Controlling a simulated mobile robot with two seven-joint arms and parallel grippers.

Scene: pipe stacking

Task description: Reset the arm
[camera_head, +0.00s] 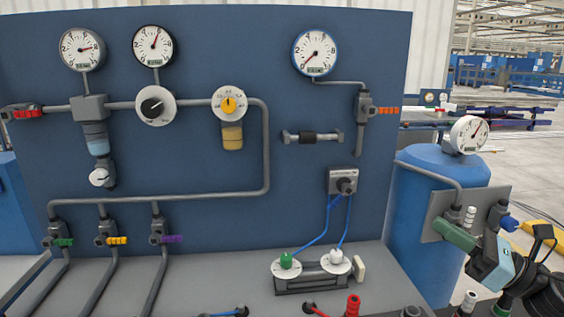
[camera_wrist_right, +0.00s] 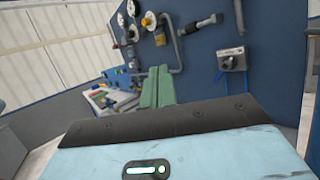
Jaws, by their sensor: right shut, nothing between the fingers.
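My right gripper (camera_head: 440,226) is at the right of the head view, with green fingers and a light-blue body. It is held in front of the blue tank (camera_head: 425,180) and the small grey plate beside it. In the right wrist view, my right gripper (camera_wrist_right: 154,72) shows its two green fingers side by side, closed together with nothing between them. They point toward the blue panel (camera_wrist_right: 215,90). My left gripper is not in view.
The upright blue panel (camera_head: 310,120) carries gauges, pipes and coloured valves. A grey bench (camera_head: 215,285) runs below it, with a fixture (camera_head: 312,284) joined by blue hoses to a box (camera_head: 342,181). A gauge (camera_head: 469,134) tops the tank. Open floor lies farther right.

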